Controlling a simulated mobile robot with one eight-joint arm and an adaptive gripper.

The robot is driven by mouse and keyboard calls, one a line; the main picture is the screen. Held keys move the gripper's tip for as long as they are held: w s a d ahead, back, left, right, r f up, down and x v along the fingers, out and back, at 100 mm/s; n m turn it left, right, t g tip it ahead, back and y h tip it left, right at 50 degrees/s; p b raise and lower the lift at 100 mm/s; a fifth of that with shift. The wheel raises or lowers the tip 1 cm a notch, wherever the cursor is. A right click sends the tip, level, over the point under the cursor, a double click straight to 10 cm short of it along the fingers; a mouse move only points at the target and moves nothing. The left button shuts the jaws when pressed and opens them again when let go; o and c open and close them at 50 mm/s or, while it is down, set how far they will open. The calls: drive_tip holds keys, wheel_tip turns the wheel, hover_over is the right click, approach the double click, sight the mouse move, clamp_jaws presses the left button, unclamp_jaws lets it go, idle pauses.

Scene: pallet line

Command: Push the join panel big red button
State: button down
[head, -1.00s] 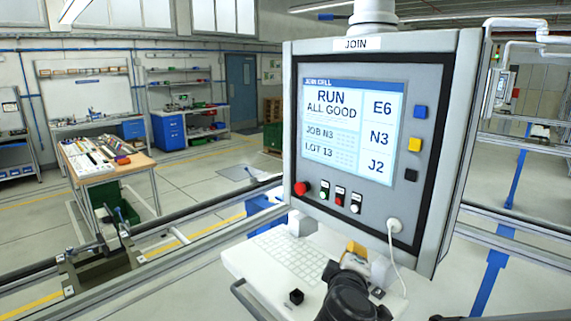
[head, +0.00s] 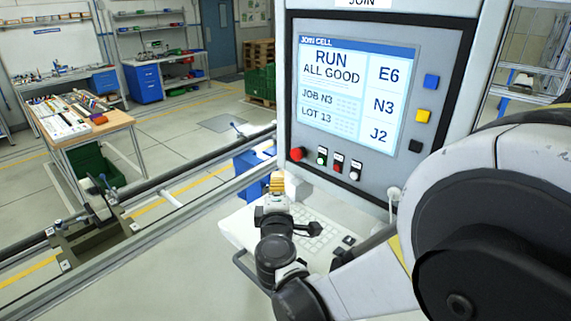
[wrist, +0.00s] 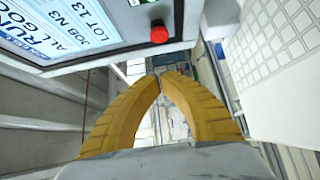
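The JOIN panel (head: 440,175) is a grey box with a lit screen reading RUN, ALL GOOD. Its big red button (head: 298,154) sticks out at the lower left, below the screen. In the wrist view the red button (wrist: 159,34) shows at top centre, beyond my fingertips and to their upper side. My gripper (head: 277,183) has yellow fingers and is below and a little left of the button, apart from it. In the wrist view my gripper (wrist: 172,76) has its two curved fingers meeting at the tips, with nothing held between them.
A white shelf with a keyboard (head: 318,238) juts out below the panel, beside my gripper. Small buttons (head: 338,162) sit right of the red one. A rail (head: 170,190) runs along the left. A workbench (head: 75,125) stands farther back.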

approach(293, 153)
drive_tip(key=w+a, duration=0.4)
drive_tip(key=w+d, duration=0.1)
drive_tip(key=w+d+p, duration=0.1)
drive_tip(key=w, duration=0.1)
drive_tip(key=shift+w+d, duration=0.15)
drive_tip(key=shift+w, duration=0.15)
drive_tip(key=shift+d, duration=0.1)
drive_tip(key=shift+w+d+f+b, duration=0.15)
drive_tip(key=shift+w+d+b, duration=0.4)
drive_tip(key=shift+w, duration=0.1)
drive_tip(key=shift+r, duration=0.2)
